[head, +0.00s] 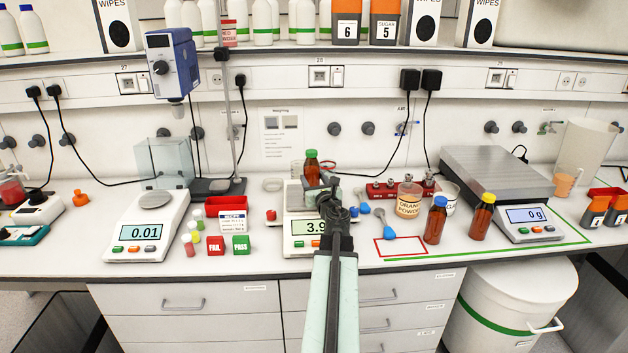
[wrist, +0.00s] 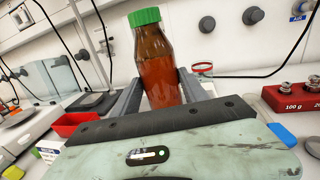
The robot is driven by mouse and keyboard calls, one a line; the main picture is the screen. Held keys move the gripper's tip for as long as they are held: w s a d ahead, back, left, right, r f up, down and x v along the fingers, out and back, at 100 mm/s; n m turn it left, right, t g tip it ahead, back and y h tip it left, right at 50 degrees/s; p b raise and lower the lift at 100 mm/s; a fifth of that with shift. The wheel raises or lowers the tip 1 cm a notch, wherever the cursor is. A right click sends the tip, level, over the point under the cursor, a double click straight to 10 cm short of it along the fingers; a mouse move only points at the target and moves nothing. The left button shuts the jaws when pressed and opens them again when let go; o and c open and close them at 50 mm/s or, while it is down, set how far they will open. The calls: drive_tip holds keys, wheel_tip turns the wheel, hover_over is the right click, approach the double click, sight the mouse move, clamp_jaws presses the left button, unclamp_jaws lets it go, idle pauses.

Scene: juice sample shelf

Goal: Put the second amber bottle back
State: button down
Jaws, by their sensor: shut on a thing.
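An amber bottle with a green cap (head: 311,167) is upright at the middle balance (head: 299,243). I cannot tell whether its base rests on the pan. My gripper (wrist: 160,92) is shut on this bottle; its fingers are on both sides of the bottle's body in the wrist view (wrist: 158,65). In the head view my arm hides the bottle's lower part and some of the balance, whose display starts with 3.9. An amber bottle with a blue cap (head: 436,222) and one with a yellow cap (head: 482,217) stand upright on the right bench.
A red-outlined square (head: 401,249) with a blue scoop lies right of the middle balance. An orange powder jar (head: 409,200) and a red weight block (head: 388,190) stand behind it. A large scale (head: 495,185) is at right. Another balance (head: 150,225) is at left.

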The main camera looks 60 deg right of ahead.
wheel_tip(320, 180, up, 10)
drive_tip(key=p, duration=0.9)
drive_tip(key=shift+f, duration=0.15)
